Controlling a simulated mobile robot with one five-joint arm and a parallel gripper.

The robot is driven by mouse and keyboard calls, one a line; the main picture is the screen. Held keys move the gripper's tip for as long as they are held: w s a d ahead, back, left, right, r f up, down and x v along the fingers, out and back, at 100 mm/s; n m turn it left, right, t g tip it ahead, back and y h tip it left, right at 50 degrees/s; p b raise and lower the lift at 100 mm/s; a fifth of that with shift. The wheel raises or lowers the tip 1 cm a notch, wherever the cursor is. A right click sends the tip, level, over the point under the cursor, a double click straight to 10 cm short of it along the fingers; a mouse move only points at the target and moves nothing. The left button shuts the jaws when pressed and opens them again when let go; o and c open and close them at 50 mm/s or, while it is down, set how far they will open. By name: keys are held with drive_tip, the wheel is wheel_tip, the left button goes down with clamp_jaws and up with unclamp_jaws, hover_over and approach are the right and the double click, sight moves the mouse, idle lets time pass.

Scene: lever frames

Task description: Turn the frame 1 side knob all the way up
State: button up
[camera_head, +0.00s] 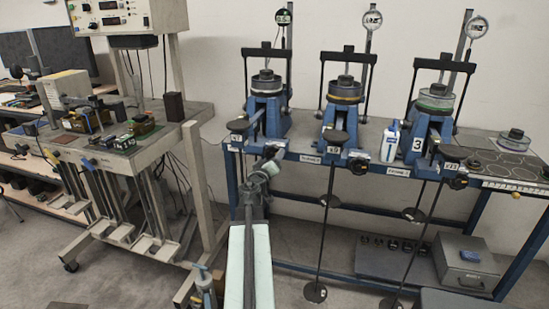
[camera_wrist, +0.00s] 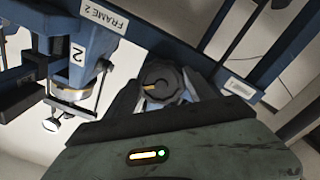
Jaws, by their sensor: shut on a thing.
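Frame 1 is the leftmost blue lever frame (camera_head: 265,112) on the bench in the head view. Its side knob (camera_wrist: 161,82) shows in the wrist view as a dark, lobed knob with a short yellow mark pointing left in the picture. My gripper (camera_head: 269,162) reaches up to the bench's front edge, below frame 1. In the wrist view my gripper (camera_wrist: 165,90) has one finger on each side of the knob and is shut on it. The gripper's body hides the near part of the knob. In the head view the gripper covers the knob's place.
Frame 2 (camera_head: 343,105) and frame 3 (camera_head: 432,115) stand to the right on the same bench. Rods with disc weights (camera_head: 316,292) hang in front. A white bottle (camera_head: 390,144) stands between frames 2 and 3. Another work table (camera_head: 120,150) is on the left.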

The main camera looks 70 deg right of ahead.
drive_tip(key=shift+w+f+m, duration=0.1)
drive_tip(key=shift+m, duration=2.1)
drive_tip(key=o, duration=1.4)
